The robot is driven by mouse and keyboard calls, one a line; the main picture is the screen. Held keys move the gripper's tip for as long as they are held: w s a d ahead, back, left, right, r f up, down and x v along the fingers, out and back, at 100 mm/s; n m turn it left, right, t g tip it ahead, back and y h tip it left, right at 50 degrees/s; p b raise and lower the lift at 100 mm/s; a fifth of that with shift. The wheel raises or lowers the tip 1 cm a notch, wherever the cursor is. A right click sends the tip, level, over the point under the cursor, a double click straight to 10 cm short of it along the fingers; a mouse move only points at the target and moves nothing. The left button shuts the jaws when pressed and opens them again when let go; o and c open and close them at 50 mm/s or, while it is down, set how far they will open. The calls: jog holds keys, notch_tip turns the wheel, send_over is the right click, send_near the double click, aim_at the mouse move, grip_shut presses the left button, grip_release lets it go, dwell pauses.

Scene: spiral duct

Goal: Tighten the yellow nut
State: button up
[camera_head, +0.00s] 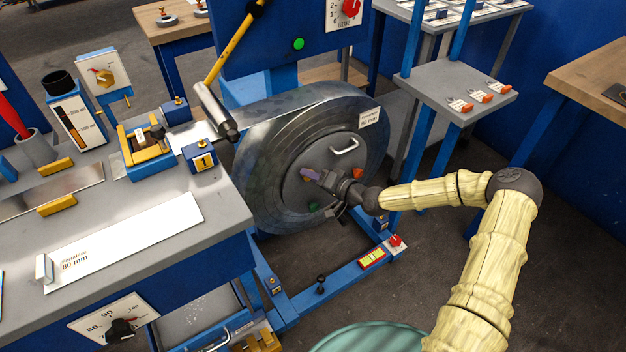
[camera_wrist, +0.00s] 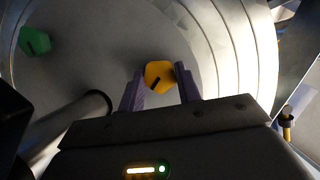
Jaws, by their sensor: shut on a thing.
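The yellow nut (camera_wrist: 159,76) sits on the grey face of the large round drum (camera_head: 262,150). In the wrist view it lies between the two purple fingertips of my gripper (camera_wrist: 160,88), which is shut on it. The nut has a dark slot or mark on it. In the head view my gripper (camera_head: 314,175) reaches the drum face from the right and hides the yellow nut. A green nut (camera_wrist: 35,41) is at the upper left of the wrist view and shows low on the drum in the head view (camera_head: 313,207). A red nut (camera_head: 357,174) is on the drum's right side.
A curved handle (camera_head: 345,146) sticks out of the drum face above my gripper. A blue frame (camera_head: 325,283) runs along the floor below. A grey workbench (camera_head: 215,207) stands left, a small shelf with orange tags (camera_head: 460,85) right. The floor at right is clear.

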jog(key=shift+m, duration=0.3)
jog(key=shift+w, duration=0.1)
jog(key=o, duration=1)
jog(key=shift+c, duration=0.2)
jog(key=shift+d, duration=0.1)
jog(key=p+v, duration=0.1)
jog(key=v, duration=1.6)
jog(key=shift+d, duration=0.2)
jog(key=shift+f, duration=0.15)
